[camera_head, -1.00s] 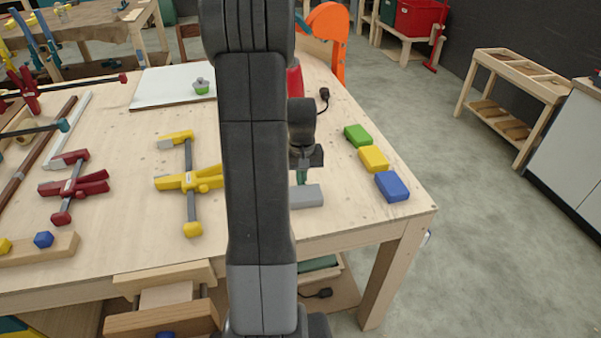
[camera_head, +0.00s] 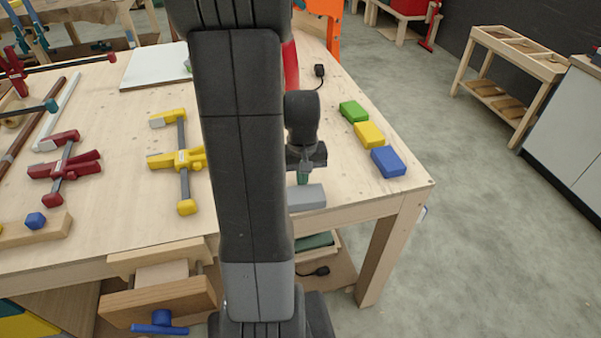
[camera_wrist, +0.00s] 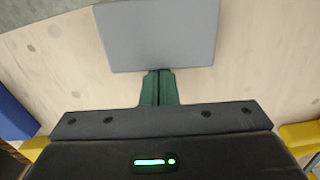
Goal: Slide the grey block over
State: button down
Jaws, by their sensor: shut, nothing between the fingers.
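The grey block (camera_head: 307,197) lies flat on the wooden table near its front edge, partly hidden behind my arm in the head view. In the wrist view the grey block (camera_wrist: 160,34) fills the top middle. My gripper (camera_head: 304,178) is low over the table on the far side of the block. Its two green fingertips (camera_wrist: 158,74) are shut together with nothing between them. They meet the block's near edge in the wrist view; whether they truly touch it I cannot tell.
Green (camera_head: 354,111), yellow (camera_head: 369,135) and blue (camera_head: 388,162) blocks stand in a row to the right. A yellow clamp (camera_head: 181,160) and a red clamp (camera_head: 65,168) lie to the left. The table's front edge is close to the grey block.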

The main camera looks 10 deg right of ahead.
dwell(0.3)
notch_tip(320, 180, up, 14)
dwell(0.4)
jog(key=shift+f, duration=0.2)
notch_tip(320, 180, down, 13)
jog(key=shift+f, duration=0.2)
jog(key=shift+w+f, duration=0.15)
jog(key=shift+w, duration=0.45)
